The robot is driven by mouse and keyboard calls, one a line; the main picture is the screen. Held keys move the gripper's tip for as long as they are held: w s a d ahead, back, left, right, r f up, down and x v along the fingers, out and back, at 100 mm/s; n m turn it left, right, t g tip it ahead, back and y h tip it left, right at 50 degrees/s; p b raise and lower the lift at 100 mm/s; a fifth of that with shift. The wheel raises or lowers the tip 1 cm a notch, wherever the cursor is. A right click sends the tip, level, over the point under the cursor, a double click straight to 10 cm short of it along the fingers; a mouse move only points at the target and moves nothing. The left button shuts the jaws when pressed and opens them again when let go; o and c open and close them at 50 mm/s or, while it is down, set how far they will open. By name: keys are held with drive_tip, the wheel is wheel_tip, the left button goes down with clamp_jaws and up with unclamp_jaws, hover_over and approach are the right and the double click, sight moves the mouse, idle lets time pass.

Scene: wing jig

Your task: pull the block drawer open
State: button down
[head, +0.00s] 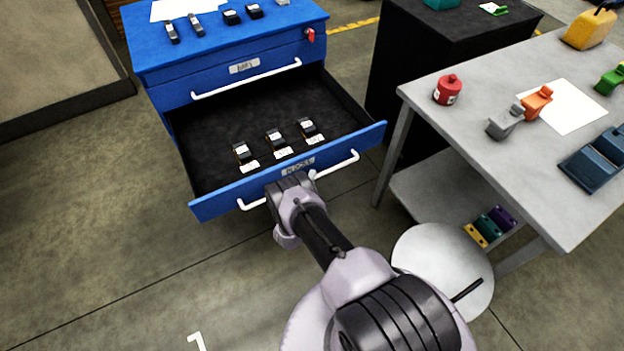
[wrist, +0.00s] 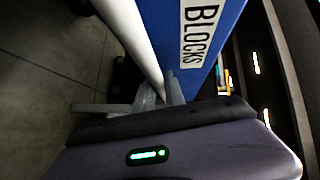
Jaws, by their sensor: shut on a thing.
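The block drawer (head: 197,208) is the lower drawer of a blue cabinet, pulled well out in the head view. Its front carries a "BLOCKS" label, readable in the wrist view (wrist: 200,32). The white bar handle (head: 340,168) runs along the drawer front and also shows in the wrist view (wrist: 130,35). My gripper (wrist: 160,95) is shut on the handle. In the head view the wrist hides the handle's middle and the fingers. Three dark blocks with white labels (head: 276,141) stand in a row inside the drawer, near its front.
The upper drawer (head: 245,75) is shut. Small dark parts lie on the cabinet top (head: 290,22). A round white surface (head: 440,255) is near my arm. Floor at left is clear.

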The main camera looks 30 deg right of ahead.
drive_tip(key=c, duration=1.4)
unclamp_jaws()
drive_tip(key=p+v, duration=0.7)
drive_tip(key=v, duration=1)
drive_tip(key=shift+a, duration=0.2)
drive_tip(key=shift+s, duration=0.1)
